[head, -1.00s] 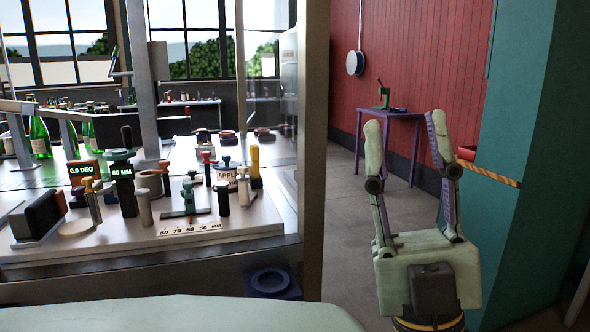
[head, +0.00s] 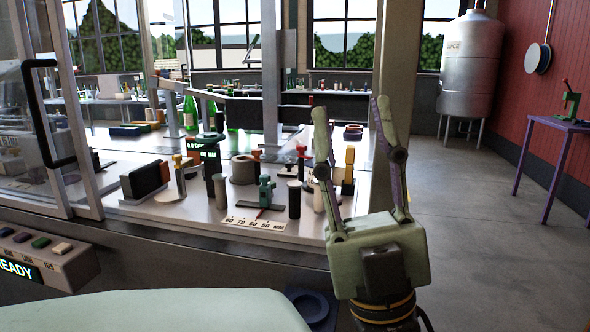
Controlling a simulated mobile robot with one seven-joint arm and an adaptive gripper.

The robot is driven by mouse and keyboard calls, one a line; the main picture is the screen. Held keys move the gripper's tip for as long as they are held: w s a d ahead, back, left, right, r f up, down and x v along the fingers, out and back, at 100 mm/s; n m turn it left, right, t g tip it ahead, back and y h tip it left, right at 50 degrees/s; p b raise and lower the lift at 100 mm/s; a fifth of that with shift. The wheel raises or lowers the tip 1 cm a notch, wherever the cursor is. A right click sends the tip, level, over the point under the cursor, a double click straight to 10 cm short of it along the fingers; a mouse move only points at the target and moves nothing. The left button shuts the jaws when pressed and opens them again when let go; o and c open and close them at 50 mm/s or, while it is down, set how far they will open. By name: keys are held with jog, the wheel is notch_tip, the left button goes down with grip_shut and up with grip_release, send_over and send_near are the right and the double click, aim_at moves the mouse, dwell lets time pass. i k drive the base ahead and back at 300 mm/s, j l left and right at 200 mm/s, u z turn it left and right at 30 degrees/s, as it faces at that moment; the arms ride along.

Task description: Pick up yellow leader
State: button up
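A yellow upright piece (head: 349,166) with a dark base stands at the right end of the white worktop (head: 150,212). The gripper partly covers the worktop's right end.
Several small tools, including a green one (head: 266,191), crowd the worktop. A glass door with a black handle (head: 46,113) and a button panel (head: 40,256) are at left. Grey floor (head: 460,200) is clear at right, before a purple table (head: 555,122).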

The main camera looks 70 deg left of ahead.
aim_at(349, 154)
jog(key=i+u, duration=0.15)
jog(key=u, duration=0.35)
jog(key=i+l+u, duration=0.1)
jog(key=u, duration=0.4)
jog(key=i+l+u, duration=0.1)
jog(key=u, duration=0.4)
jog(key=i+l+u, duration=0.1)
jog(key=u, duration=0.25)
jog(key=i+l+u, duration=0.1)
jog(key=u, duration=0.3)
jog(key=i+l+u, duration=0.1)
jog(key=l+u, duration=0.25)
jog(key=i+l, duration=0.25)
jog(key=i, duration=0.2)
